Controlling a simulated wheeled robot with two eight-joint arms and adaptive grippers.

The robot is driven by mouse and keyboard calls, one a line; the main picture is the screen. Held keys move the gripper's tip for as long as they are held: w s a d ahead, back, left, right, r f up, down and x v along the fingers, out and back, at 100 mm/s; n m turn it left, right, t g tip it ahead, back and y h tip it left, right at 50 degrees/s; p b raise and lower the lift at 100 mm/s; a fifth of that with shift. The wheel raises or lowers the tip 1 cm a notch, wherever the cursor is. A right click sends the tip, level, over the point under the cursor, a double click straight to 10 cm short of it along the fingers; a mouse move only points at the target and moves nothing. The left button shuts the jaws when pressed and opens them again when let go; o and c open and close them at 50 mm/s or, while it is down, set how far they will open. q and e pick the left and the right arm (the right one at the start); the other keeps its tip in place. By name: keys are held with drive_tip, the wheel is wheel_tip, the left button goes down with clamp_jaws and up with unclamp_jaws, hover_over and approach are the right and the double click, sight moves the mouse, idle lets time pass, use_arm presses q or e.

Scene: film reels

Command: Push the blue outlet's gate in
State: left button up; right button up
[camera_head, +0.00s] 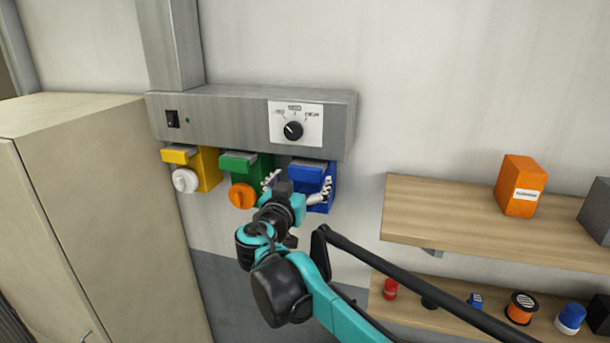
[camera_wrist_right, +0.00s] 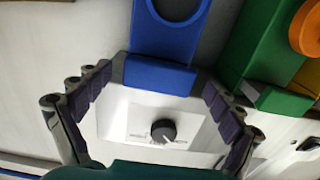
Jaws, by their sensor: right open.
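The blue outlet (camera_head: 329,196) hangs under the right end of a grey wall box, right of the green outlet. Its blue gate (camera_head: 306,172) is a block at its upper front; it also shows in the right wrist view (camera_wrist_right: 160,76), where the picture is turned over. A blue ring with a grey centre (camera_wrist_right: 178,10) shows on the outlet there. My right gripper (camera_head: 296,184) is open and empty, in front of the blue outlet, its fingers spread to either side of the gate. I cannot tell whether they touch it. The gripper hides the outlet's lower front. My left gripper is out of view.
The grey wall box (camera_head: 230,108) carries a dial (camera_head: 293,130) and a switch (camera_head: 172,119). The green outlet (camera_head: 238,164) and yellow outlet (camera_head: 208,170) sit left. A beige cabinet (camera_head: 90,180) stands at left. Wooden shelves (camera_head: 430,215) with items are at right.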

drive_tip(key=v, duration=0.9)
drive_tip(key=s+d+f+g+b, duration=0.25)
drive_tip(key=d+f+b, duration=0.3)
drive_tip(key=f, duration=0.45)
drive_tip(key=s+d+f+n+g+b, duration=0.1)
drive_tip(key=s+d+f+g+b, duration=0.15)
drive_tip(key=d+f+b, duration=0.55)
drive_tip(key=s+d+f+g+b, duration=0.2)
drive_tip(key=s+d+f, duration=0.15)
drive_tip(key=f, duration=0.85)
drive_tip(key=s+d+f+n+g+y+b, duration=0.1)
drive_tip(key=s+f+b, duration=0.3)
drive_tip(key=f, duration=0.6)
drive_tip(key=s+f+g+y+b, duration=0.1)
drive_tip(key=s+f+b, duration=0.4)
drive_tip(key=f, duration=0.6)
drive_tip(key=s+d+f+n+g+y+b, duration=0.1)
drive_tip(key=s+f+y+b, duration=0.2)
drive_tip(key=f+b, duration=0.4)
wheel_tip(320, 180, down, 4)
drive_tip(key=shift+s+d+f+n+y, duration=0.1)
drive_tip(key=shift+s+d+n+y, duration=0.25)
drive_tip(key=shift+s, duration=0.5)
